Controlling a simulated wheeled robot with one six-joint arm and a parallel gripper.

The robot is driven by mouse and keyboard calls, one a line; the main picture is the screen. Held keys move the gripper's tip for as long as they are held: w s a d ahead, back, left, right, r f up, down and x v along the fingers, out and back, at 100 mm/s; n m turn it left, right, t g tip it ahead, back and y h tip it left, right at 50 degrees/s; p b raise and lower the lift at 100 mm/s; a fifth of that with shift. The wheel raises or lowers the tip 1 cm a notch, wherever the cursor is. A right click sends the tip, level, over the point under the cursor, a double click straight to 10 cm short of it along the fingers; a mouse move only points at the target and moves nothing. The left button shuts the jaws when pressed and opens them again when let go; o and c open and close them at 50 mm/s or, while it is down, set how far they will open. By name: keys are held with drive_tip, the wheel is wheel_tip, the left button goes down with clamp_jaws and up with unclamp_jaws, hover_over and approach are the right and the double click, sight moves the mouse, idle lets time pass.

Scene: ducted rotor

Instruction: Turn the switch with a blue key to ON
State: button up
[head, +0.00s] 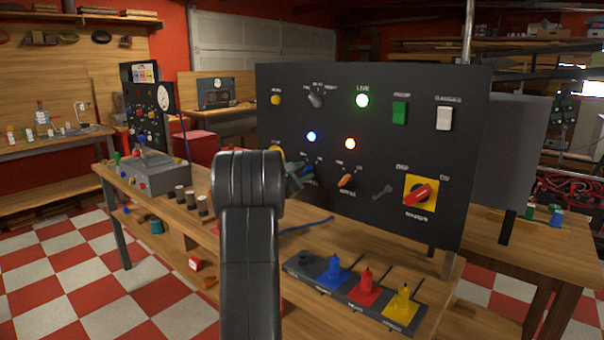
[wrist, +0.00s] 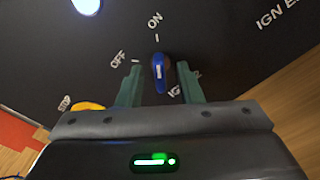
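The blue key (wrist: 159,72) sits on the black panel (head: 300,100). In the wrist view it stands nearly upright, its white mark lined up roughly towards the ON label above it. The OFF label is at upper left, and another label, partly hidden, is at lower right. My gripper (wrist: 158,70) is open, one green finger on each side of the key, with visible gaps. In the head view the key (head: 307,169) is partly hidden by my gripper (head: 300,176), which is close to the panel.
An orange knob (head: 346,181) and a grey key-like handle (head: 382,192) are right of the blue key. A red rotary switch on a yellow plate (head: 421,195) is further right. A yellow knob (wrist: 85,106) is close to the left finger. Coloured plugs stand on a rack (head: 345,300) below.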

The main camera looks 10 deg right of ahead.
drive_tip(key=b+v, duration=0.1)
drive_tip(key=v, duration=1.2)
drive_tip(key=shift+s+a, duration=0.2)
drive_tip(key=shift+a, duration=0.1)
drive_tip(key=shift+d, duration=0.1)
drive_tip(key=p+x, duration=0.1)
drive_tip(key=x, duration=1.2)
drive_tip(key=shift+w+d, duration=0.3)
drive_tip(key=shift+a+r+p, duration=0.1)
drive_tip(key=shift+p, duration=0.4)
drive_tip(key=shift+s+f+b, duration=0.1)
drive_tip(key=shift+f+b, duration=0.15)
drive_tip(key=shift+b, duration=0.4)
